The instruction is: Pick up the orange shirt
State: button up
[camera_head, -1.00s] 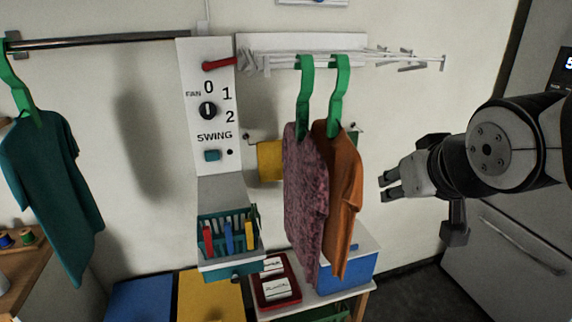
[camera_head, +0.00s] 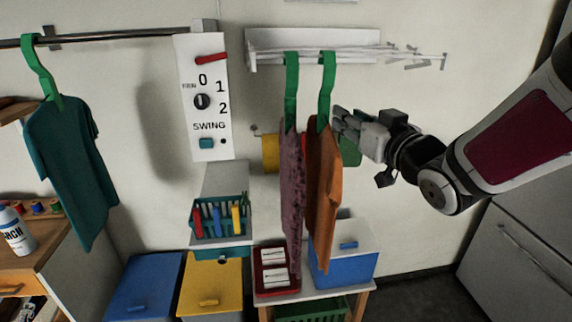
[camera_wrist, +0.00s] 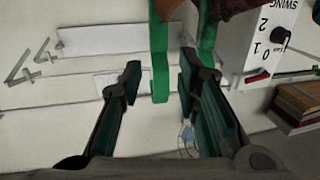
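The orange shirt (camera_head: 324,190) hangs on a green hanger (camera_head: 326,90) from the white wall rack, to the right of a mottled purple shirt (camera_head: 291,200). My gripper (camera_head: 340,124) is at the right of the orange shirt's hanger, around its shoulder height. In the wrist view my gripper (camera_wrist: 160,80) is open, with its two fingers apart. A green hanger (camera_wrist: 160,70) shows between the fingertips, and a second green hanger (camera_wrist: 208,45) is just right of them. I cannot tell whether either finger touches a hanger.
The white rack (camera_head: 320,50) is on the wall above. A control panel (camera_head: 202,100) is to its left. A teal shirt (camera_head: 68,160) hangs from a rail at the far left. Below are a blue-and-white box (camera_head: 345,265), a red tray (camera_head: 262,285) and a teal basket (camera_head: 220,215).

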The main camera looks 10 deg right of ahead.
aim_at(323, 112)
jog(key=w, duration=0.3)
jog(key=w+a, duration=0.1)
jog(key=w, duration=0.3)
jog(key=shift+a, duration=0.2)
jog(key=shift+w+a+r, duration=0.1)
jog(key=shift+w+a, duration=0.15)
jog(key=shift+w, duration=1.1)
jog(key=shift+w+a+r, duration=0.1)
jog(key=shift+w+a, duration=0.1)
jog(key=shift+w, duration=1.1)
